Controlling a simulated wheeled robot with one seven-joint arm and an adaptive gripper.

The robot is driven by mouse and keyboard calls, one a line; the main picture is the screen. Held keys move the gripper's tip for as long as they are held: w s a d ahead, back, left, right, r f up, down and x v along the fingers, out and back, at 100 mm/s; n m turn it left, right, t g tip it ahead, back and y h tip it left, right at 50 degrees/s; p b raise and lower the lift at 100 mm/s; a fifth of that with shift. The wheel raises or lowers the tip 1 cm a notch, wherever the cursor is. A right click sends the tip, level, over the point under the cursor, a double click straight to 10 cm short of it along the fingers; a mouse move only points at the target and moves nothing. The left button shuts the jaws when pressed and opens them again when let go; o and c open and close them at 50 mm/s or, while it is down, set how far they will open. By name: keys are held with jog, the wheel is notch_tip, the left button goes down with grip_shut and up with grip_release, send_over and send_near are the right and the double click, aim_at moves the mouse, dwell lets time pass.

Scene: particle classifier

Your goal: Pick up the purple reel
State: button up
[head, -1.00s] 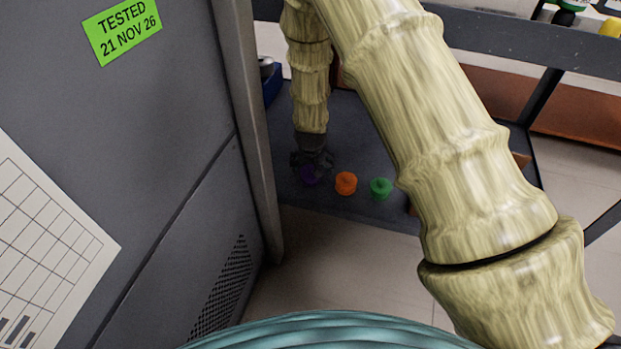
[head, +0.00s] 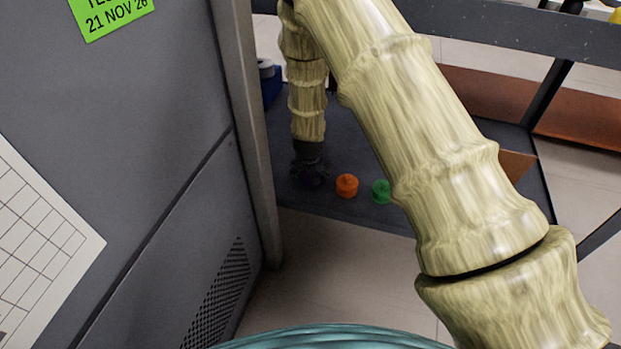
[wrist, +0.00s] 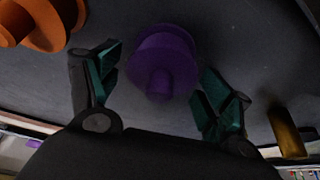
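The purple reel (wrist: 163,62) stands on a dark grey shelf surface (head: 345,145), its hub facing the wrist camera. My gripper (wrist: 158,85) is open, with one green-padded finger on each side of the reel. Gaps show between both fingers and the reel in the wrist view. In the head view my gripper (head: 309,178) is low over the shelf at the left, and it hides nearly all of the reel.
An orange reel (head: 347,186) stands just right of my gripper, with a green reel (head: 382,191) beyond it. A large grey cabinet (head: 150,150) rises close on the left. A blue object (head: 270,85) sits behind.

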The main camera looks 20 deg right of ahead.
jog(key=c, duration=0.7)
jog(key=shift+c, duration=0.2)
